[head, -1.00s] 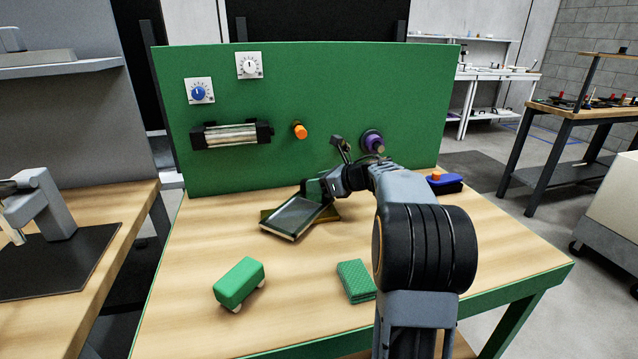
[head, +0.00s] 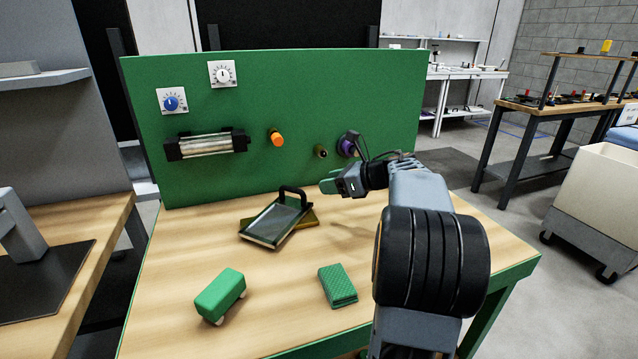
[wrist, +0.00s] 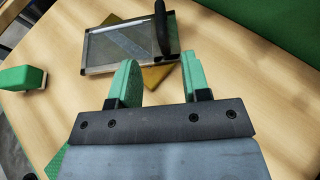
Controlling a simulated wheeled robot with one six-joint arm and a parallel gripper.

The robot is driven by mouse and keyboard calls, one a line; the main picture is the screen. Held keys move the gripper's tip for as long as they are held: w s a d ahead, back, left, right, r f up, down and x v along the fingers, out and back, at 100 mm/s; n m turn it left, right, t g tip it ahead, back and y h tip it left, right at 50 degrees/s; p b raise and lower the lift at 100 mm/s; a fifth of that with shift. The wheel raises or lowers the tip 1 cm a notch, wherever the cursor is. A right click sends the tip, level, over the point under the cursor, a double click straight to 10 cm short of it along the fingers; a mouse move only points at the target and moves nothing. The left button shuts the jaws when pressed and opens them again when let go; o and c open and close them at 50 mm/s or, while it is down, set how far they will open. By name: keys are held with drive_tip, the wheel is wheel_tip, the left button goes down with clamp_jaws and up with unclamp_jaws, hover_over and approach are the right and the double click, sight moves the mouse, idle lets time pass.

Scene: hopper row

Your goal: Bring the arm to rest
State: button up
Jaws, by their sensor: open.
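My gripper (head: 326,182) is raised over the wooden table (head: 215,260), to the right of a dark framed tray with a handle (head: 270,222). In the wrist view its two green fingers (wrist: 163,80) are apart with nothing between them. The framed tray (wrist: 120,45) lies just beyond the fingertips there, partly on top of a flat yellow-brown piece (wrist: 165,75). My arm bends forward over the right side of the table and hides part of it.
A green block (head: 220,295) and a green textured pad (head: 338,285) lie on the front of the table. The green back panel (head: 280,90) carries dials, an orange knob (head: 277,138) and a purple round fitting (head: 347,146). A cream bin (head: 600,195) stands at the right.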

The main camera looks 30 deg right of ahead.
drive_tip(key=shift+s+d+r, duration=0.15)
drive_tip(key=shift+s+d, duration=0.1)
drive_tip(key=shift+s, duration=0.1)
idle(0.3)
drive_tip(key=w+a+r+m+t+h+p, duration=0.1)
drive_tip(key=a+r+m+t+h+p, duration=0.15)
drive_tip(key=r+m+h+p, duration=0.55)
drive_tip(key=w+a+r+m+t+h+p, duration=0.1)
drive_tip(key=a+r+m+t+h+p, duration=0.3)
drive_tip(key=r+m, duration=0.8)
drive_tip(key=s+a+f+m+g+y+p, duration=0.2)
drive_tip(key=s+a+f+m+g+p, duration=0.2)
drive_tip(key=s+m, duration=0.6)
drive_tip(key=s+a+f+m+g+y+p, duration=0.2)
drive_tip(key=s+a+f+m+g+p, duration=0.3)
drive_tip(key=s+a+m+g+p, duration=0.3)
drive_tip(key=s+a+m+g, duration=0.2)
drive_tip(key=m, duration=0.2)
drive_tip(key=shift+s+a+f, duration=0.15)
drive_tip(key=shift+a+f, duration=0.05)
drive_tip(key=shift+f, duration=0.1)
